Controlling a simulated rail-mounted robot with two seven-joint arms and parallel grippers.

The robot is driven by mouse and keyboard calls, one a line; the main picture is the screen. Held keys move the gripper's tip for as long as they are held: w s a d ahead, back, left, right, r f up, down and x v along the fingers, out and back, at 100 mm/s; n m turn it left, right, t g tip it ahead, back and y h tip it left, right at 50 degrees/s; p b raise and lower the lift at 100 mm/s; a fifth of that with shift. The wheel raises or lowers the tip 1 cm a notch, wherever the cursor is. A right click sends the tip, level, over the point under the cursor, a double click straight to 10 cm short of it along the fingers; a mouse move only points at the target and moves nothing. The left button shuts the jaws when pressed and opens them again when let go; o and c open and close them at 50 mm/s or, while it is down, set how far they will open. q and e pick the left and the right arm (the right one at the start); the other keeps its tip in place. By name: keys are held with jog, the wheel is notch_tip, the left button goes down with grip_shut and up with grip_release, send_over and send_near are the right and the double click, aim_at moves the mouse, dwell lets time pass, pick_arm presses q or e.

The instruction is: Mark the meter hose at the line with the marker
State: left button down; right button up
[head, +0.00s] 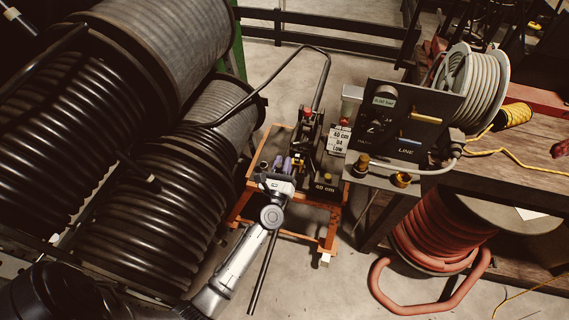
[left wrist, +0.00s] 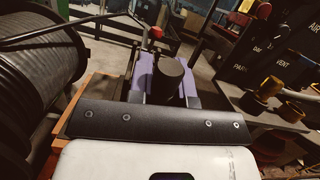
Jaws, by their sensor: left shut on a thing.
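My left gripper (head: 287,165) is over the orange stand (head: 327,240), at the near side of the black device with a red knob (head: 308,113). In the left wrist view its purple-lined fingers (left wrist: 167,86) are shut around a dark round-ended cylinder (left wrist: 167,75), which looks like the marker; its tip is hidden. The black hose (head: 300,48) leaves the reel, arches over and comes down into the device. The line on the hose cannot be made out. A plate reading 40 cm (head: 323,187) is to the right of the gripper. My right gripper is not in view.
Large black hose reels (head: 165,195) crowd the left. A gauge panel (head: 405,120) and brass fittings (head: 361,162) stand close on the right, by the workbench (head: 535,180). A red hose coil (head: 435,235) is below. A dark rod (head: 263,275) slants down beside my left arm.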

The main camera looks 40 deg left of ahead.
pick_arm(q)
notch_tip(320, 180, down, 4)
jog(key=b, duration=0.3)
jog(key=shift+f, duration=0.25)
jog(key=shift+f+b, duration=0.45)
jog(key=shift+b, duration=0.1)
jog(key=shift+f+b, duration=0.3)
dwell(0.5)
jog(key=shift+f+b, duration=0.3)
dwell(0.5)
jog(key=shift+f, duration=0.15)
dwell(0.7)
dwell(0.4)
